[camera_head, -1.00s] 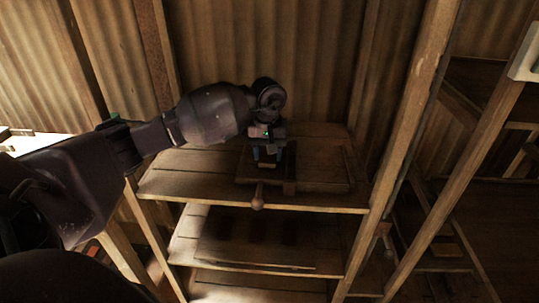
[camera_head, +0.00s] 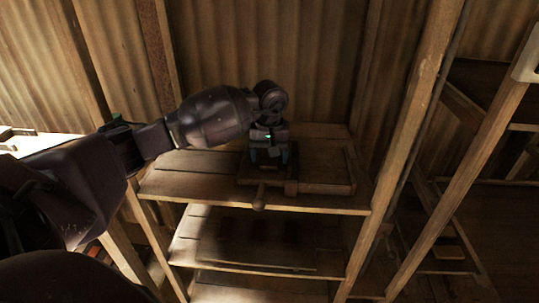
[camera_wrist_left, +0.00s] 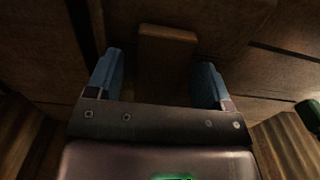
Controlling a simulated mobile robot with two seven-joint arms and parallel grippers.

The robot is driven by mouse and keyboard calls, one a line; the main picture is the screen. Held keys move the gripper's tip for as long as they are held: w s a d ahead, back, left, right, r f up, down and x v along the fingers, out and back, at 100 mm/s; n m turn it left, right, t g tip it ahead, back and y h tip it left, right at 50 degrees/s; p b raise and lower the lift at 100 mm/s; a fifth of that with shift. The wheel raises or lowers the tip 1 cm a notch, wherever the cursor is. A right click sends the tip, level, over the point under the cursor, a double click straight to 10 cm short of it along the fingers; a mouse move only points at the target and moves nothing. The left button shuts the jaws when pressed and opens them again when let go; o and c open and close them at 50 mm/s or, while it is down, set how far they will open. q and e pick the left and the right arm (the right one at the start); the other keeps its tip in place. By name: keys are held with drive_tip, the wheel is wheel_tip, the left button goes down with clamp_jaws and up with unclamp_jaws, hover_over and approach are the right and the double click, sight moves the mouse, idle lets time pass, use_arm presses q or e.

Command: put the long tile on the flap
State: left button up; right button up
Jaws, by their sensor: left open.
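My left gripper (camera_head: 269,156) is open above a wooden press-like fixture on the upper shelf, with its blue fingers pointing down. In the left wrist view, a brown oblong wooden piece (camera_wrist_left: 166,65) lies between the spread fingers (camera_wrist_left: 158,85), with a gap on each side. It may be the long tile; I cannot tell for sure. Its lower end is hidden by the gripper body. A flat wooden board (camera_head: 328,174) lies right of the gripper; whether it is the flap is unclear. My right gripper is not in view.
A lower shelf (camera_head: 200,250) lies beneath. Wooden posts (camera_head: 405,150) stand at the right, and a corrugated wall (camera_head: 270,50) closes the back.

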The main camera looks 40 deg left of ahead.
use_arm(q)
wheel_tip(320, 180, up, 8)
drive_tip(key=shift+f+p, duration=0.1)
drive_tip(key=shift+p, duration=0.75)
wheel_tip(320, 180, up, 4)
drive_tip(key=shift+r+p, duration=0.2)
drive_tip(key=shift+p, duration=0.2)
